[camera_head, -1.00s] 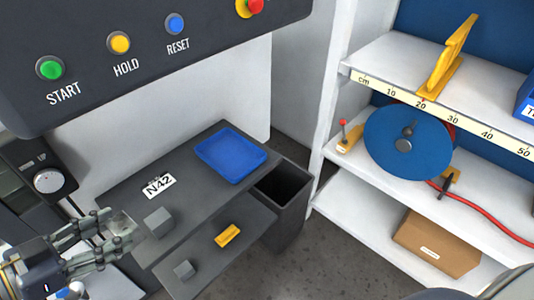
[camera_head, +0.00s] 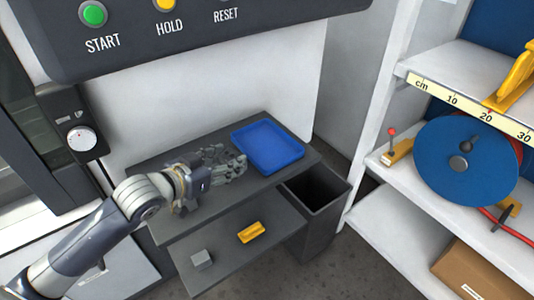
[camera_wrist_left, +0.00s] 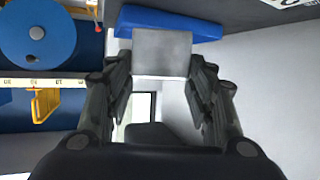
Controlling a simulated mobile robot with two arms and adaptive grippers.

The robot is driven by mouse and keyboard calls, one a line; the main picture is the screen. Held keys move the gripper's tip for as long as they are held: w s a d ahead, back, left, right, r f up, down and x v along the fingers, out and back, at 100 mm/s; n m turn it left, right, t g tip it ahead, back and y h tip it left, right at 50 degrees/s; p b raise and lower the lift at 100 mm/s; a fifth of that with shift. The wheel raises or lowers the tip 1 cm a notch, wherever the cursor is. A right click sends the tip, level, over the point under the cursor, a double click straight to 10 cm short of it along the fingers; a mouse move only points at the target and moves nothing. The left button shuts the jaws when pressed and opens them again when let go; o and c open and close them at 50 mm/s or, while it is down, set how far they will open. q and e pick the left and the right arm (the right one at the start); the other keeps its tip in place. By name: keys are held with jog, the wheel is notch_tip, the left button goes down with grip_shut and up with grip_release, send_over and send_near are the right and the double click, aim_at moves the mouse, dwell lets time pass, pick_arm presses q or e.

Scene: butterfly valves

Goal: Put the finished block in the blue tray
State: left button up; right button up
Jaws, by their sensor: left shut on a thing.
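The blue tray (camera_head: 268,146) lies empty at the right end of the dark upper shelf. My left gripper (camera_head: 232,162) is just left of the tray, over the shelf. In the left wrist view it is shut on a plain grey block (camera_wrist_left: 162,52), held between the fingertips. In the head view the fingers hide most of this block. Behind it in the left wrist view is the blue tray (camera_wrist_left: 198,27). My right gripper is not in view.
A lower shelf holds another grey block (camera_head: 202,259) and a yellow part (camera_head: 251,232). A dark open bin (camera_head: 318,192) stands right of the shelves. A white rack with a blue disc (camera_head: 440,160) is farther right. The control panel overhangs the back.

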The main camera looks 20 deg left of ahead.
pick_arm(q)
jog(key=shift+w+a, duration=0.1)
jog(key=shift+w, duration=0.6)
jog(key=w+d, duration=0.1)
jog(key=w, duration=0.3)
jog(key=p, duration=0.2)
send_over(262, 152)
jog(key=shift+s+f, duration=0.2)
jog(key=shift+f, duration=0.45)
jog(key=shift+w+f, duration=0.1)
jog(key=shift+f+p, duration=0.5)
jog(key=shift+f, duration=1.2)
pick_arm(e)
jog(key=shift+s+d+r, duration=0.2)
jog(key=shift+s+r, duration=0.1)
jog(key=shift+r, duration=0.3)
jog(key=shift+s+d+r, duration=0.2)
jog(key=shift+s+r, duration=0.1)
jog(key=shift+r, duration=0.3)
